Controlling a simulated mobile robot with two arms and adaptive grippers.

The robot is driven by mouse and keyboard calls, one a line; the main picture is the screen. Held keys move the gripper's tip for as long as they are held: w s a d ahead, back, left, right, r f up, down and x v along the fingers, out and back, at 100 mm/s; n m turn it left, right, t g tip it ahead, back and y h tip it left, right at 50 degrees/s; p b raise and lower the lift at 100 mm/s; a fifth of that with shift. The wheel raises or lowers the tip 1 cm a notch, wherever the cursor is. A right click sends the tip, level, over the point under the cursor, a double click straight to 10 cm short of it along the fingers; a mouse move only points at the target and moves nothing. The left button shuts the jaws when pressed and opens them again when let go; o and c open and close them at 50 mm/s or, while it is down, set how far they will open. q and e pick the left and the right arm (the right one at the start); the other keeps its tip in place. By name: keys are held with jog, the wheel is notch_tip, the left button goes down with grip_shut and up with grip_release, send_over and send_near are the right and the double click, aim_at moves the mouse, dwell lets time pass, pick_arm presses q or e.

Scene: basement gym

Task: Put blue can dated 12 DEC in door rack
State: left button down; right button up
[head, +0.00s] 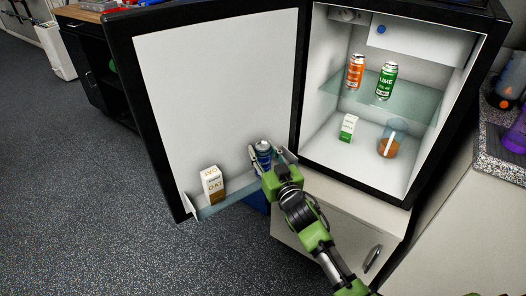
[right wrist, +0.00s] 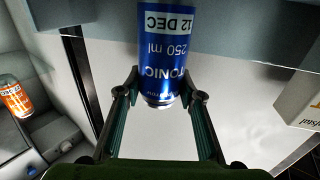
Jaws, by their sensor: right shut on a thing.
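The blue can (head: 264,151) is at the right end of the door rack (head: 222,205) on the open fridge door. In the right wrist view the can (right wrist: 163,58) appears upside down and reads TONIC, 250 ml and 12 DEC. My right gripper (head: 267,156) is shut on the can, with a finger on each side of it. The can overlaps the pale rack edge (right wrist: 240,50) in the wrist view; I cannot tell whether its base touches the rack. My left gripper is not in view.
An oat carton (head: 212,185) stands at the rack's left end, with free room between it and the can. Inside the fridge, an orange can (head: 355,71) and a green lime can (head: 386,82) stand on the glass shelf. A small carton (head: 348,127) and a jar (head: 388,147) are below.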

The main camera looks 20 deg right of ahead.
jog(key=o, duration=1.3)
